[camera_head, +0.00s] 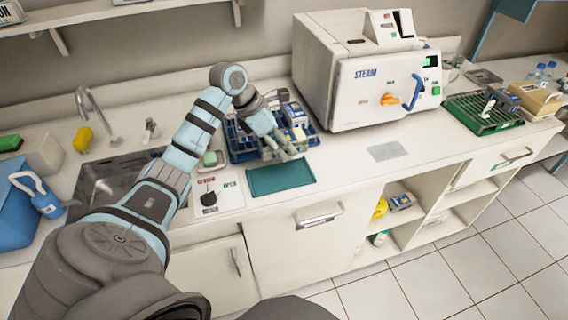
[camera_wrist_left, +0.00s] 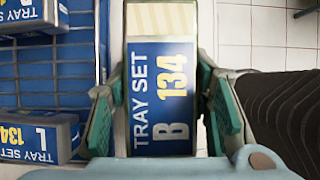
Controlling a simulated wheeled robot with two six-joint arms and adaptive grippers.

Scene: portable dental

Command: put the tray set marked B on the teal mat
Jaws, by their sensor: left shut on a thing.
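My left gripper (camera_head: 288,150) is shut on the tray set marked B, a box with a blue label reading "TRAY SET B 134" (camera_wrist_left: 160,98), which lies between its fingers in the left wrist view. In the head view the gripper hides most of that box. The gripper is at the front of the blue wire rack (camera_head: 240,152), just behind the teal mat (camera_head: 281,179). The mat lies bare near the counter's front edge. My right gripper is not in view.
Another tray set marked L (camera_wrist_left: 40,137) sits in the blue rack, left of the held one. A white STEAM steriliser (camera_head: 375,75) stands to the right. A card with a black knob (camera_head: 216,198) lies left of the mat. A green rack (camera_head: 480,112) is far right.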

